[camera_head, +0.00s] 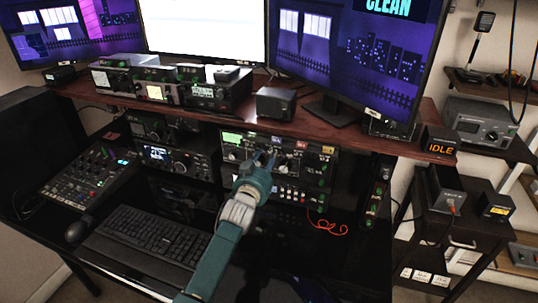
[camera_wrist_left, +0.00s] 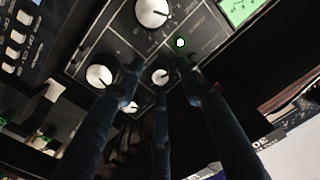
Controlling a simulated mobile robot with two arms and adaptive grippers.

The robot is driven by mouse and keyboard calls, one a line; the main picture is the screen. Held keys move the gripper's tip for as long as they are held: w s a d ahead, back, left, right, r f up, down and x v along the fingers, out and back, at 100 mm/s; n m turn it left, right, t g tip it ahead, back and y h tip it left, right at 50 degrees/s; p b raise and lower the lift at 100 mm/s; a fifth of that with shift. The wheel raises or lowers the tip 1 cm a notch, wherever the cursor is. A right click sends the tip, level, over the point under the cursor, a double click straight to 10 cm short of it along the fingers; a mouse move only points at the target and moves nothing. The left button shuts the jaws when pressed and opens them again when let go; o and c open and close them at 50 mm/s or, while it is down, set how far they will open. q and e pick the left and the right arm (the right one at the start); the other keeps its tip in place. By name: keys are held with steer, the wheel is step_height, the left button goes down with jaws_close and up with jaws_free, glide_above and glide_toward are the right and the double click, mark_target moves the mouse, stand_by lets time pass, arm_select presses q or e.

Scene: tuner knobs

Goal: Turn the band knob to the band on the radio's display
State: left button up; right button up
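The radio (camera_head: 228,153) is a dark panel with a lit green display (camera_head: 232,138) at its upper left, under the wooden shelf. The display also shows at the upper right of the left wrist view (camera_wrist_left: 241,9); its text is too small to read. My left gripper (camera_head: 264,160) is in front of the panel, its three fingers apart. In the left wrist view, the fingertips (camera_wrist_left: 158,70) are spread around a small white-faced knob (camera_wrist_left: 161,76); contact cannot be told. A large knob (camera_wrist_left: 153,12) and another knob (camera_wrist_left: 99,76) are beside it. Knob labels are unreadable. My right gripper is not in view.
Another radio (camera_head: 172,160) stands left of this one. A keyboard (camera_head: 150,235) and a mixer (camera_head: 90,172) lie on the desk. The wooden shelf (camera_head: 330,125) overhangs the panel. A red cable (camera_head: 328,226) hangs at the lower right.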

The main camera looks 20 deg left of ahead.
arm_select(q)
jaws_close()
steer(key=shift+m, duration=0.3)
steer(key=m+b, duration=0.1)
steer(key=m, duration=0.3)
steer(key=shift+f, duration=0.15)
steer(key=m, duration=0.5)
steer(key=shift+b, duration=0.4)
steer(key=shift+a+m+h, duration=0.1)
steer(key=shift+m+h, duration=0.2)
steer(key=shift+m, duration=4.1)
